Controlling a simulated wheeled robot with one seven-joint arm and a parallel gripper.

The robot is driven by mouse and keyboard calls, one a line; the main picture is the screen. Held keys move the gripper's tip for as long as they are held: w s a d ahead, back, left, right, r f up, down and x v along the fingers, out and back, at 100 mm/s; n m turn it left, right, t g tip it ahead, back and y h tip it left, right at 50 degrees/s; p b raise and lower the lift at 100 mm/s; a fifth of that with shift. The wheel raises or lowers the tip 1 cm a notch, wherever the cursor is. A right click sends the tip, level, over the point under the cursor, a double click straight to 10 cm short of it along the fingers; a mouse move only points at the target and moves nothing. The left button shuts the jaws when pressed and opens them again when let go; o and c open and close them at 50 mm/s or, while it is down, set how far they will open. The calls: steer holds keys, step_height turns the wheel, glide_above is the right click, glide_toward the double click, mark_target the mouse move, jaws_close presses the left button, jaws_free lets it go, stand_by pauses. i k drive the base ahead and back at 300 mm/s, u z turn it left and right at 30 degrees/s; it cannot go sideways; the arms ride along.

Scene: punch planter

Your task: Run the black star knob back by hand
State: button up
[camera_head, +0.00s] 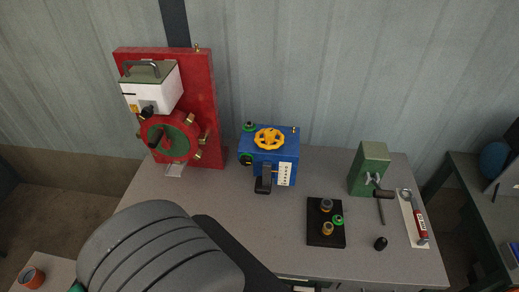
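A small black knob (148,111) sits low on the front of a white box (153,91) with an olive top and a carry handle. The box is mounted on an upright red plate (197,100) at the back left. Just below the knob is a red ring (166,157) with a green centre, a dark handle and several brass knobs. The black knob is too small here for its star shape to be made out. A dark grey link of my arm fills the lower left, well in front of the red plate. My gripper's fingers do not show.
A blue box (285,150) with a yellow handwheel (269,139) stands mid-table. Right of it are a green block (370,168), a black tray (317,232) with small parts, a loose black piece (380,243) and a red-handled tool (420,226). Bare grey tabletop (215,197) lies before the blue box.

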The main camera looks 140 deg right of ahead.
mark_target(245, 161)
steer(key=z, duration=2.9)
steer(key=k, duration=0.35)
steer(key=z, duration=1.9)
